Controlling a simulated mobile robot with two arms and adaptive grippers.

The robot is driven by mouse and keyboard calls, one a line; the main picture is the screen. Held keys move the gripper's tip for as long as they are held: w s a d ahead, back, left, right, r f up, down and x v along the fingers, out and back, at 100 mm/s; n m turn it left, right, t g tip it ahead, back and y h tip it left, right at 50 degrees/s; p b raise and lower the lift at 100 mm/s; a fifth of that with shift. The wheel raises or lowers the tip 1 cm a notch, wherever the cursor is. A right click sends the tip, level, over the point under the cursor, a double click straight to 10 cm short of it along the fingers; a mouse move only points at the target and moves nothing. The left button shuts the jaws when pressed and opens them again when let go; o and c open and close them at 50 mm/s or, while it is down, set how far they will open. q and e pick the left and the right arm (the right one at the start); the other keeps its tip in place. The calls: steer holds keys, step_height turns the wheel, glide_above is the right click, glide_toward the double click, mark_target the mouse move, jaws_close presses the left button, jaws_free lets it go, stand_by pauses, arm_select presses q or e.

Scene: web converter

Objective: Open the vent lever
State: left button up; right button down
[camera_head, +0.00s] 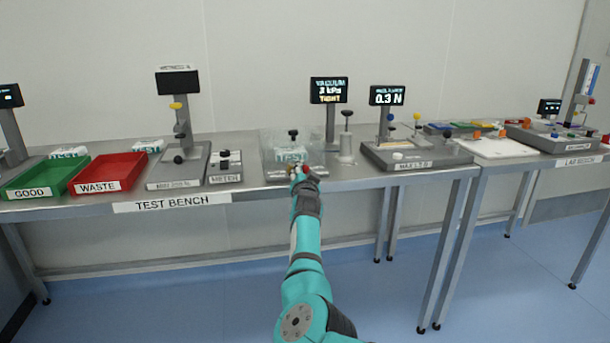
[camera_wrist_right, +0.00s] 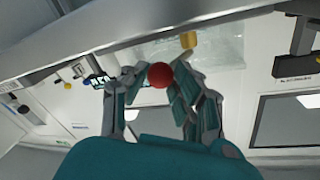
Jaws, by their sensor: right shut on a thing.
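My right gripper (camera_head: 303,172) reaches to the front edge of the vacuum tester's grey base (camera_head: 282,175) on the test bench. In the right wrist view its fingers (camera_wrist_right: 157,85) are closed around a red ball knob (camera_wrist_right: 160,75), which looks like the knob of the vent lever. A clear chamber with a pouch marked TEST (camera_head: 291,154) stands just behind the gripper. The tester's screen (camera_head: 329,90) shows 3 kPa and TIGHT. My left gripper is not in view.
Left on the bench are a meter box (camera_head: 225,178), a red WASTE tray (camera_head: 134,166) and a green GOOD tray (camera_head: 25,190). A post with a dark knob (camera_head: 346,135) and a grey device (camera_head: 440,155) stand to the right.

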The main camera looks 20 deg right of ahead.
steer(key=shift+s+d+f, duration=0.15)
steer(key=shift+d+f, duration=0.05)
steer(key=shift+f, duration=0.35)
steer(key=c, duration=1.5)
jaws_free()
steer(key=shift+o, duration=1.1)
steer(key=shift+s+d+r, duration=0.15)
steer(key=shift+s+r, duration=0.05)
steer(key=shift+r, duration=0.1)
steer(key=shift+w+r, duration=0.1)
steer(key=shift+r, duration=0.05)
steer(key=shift+a+r, duration=0.15)
steer(key=shift+a, duration=0.05)
step_height(320, 180, up, 10)
